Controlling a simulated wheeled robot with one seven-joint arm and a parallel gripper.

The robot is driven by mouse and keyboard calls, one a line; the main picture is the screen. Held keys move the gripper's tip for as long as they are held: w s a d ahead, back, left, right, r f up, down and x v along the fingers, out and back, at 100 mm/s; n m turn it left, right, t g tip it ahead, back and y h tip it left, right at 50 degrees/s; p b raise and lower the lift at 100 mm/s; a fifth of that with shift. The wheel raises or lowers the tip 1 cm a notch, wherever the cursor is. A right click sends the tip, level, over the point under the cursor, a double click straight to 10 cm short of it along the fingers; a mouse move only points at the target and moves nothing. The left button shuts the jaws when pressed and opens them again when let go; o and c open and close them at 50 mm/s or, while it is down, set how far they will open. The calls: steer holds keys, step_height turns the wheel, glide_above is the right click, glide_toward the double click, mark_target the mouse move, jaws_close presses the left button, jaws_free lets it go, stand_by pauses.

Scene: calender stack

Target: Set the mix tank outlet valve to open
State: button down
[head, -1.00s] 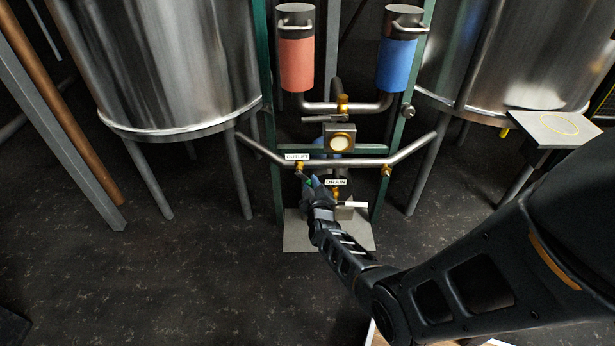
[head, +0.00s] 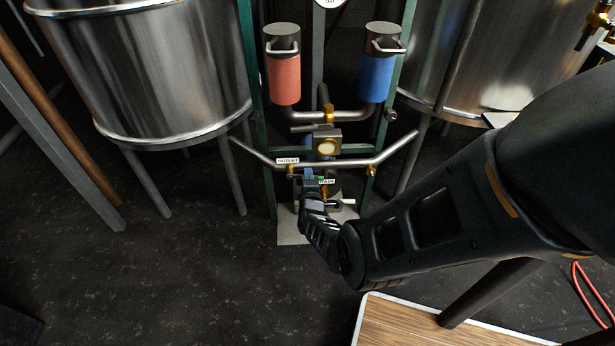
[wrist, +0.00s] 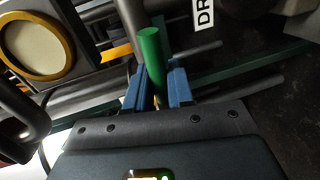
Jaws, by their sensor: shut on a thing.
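The OUTLET label (head: 287,161) sits on the grey pipe, with a small brass valve fitting (head: 291,170) just below it. My gripper (head: 312,180) is right of this fitting, in front of the DRAIN label (head: 328,182), which it partly covers. In the wrist view, the blue fingers of my gripper (wrist: 158,88) are shut on a green handle (wrist: 151,48), which sticks up between them. A bit of green also shows at the gripper in the head view. My gripper hides the joint between handle and valve, so the handle's exact angle is unclear.
A white drain handle (head: 342,202) is close at the right of my gripper. A pump with a round yellow-rimmed face (head: 327,147) sits above the pipe. Red (head: 283,80) and blue (head: 377,78) cylinders stand higher. Steel tanks (head: 150,70) flank the frame; the left floor is clear.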

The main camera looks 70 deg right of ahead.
steer(key=shift+r+n, duration=0.2)
steer(key=shift+n, duration=0.2)
steer(key=c, duration=1.1)
jaws_free()
steer(key=shift+a, duration=0.1)
steer(key=p+v, duration=0.5)
steer(key=v, duration=0.2)
steer(key=shift+a, duration=0.3)
steer(key=shift+s+r, duration=0.1)
steer(key=shift+s, duration=0.1)
